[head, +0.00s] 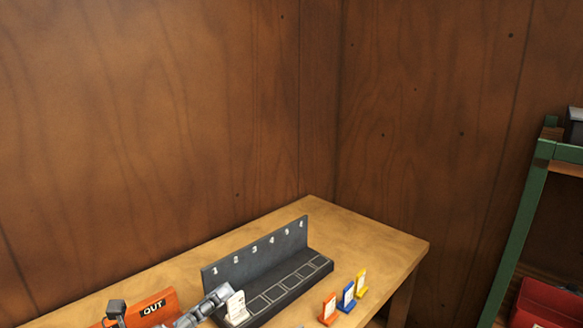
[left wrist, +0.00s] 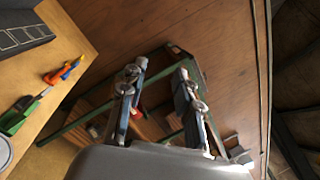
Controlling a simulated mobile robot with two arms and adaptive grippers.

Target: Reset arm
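My right gripper is not in view.
An orange "OUT" tray (head: 153,306) is at the left. A green shelf (head: 520,225) stands right, beyond a gap.

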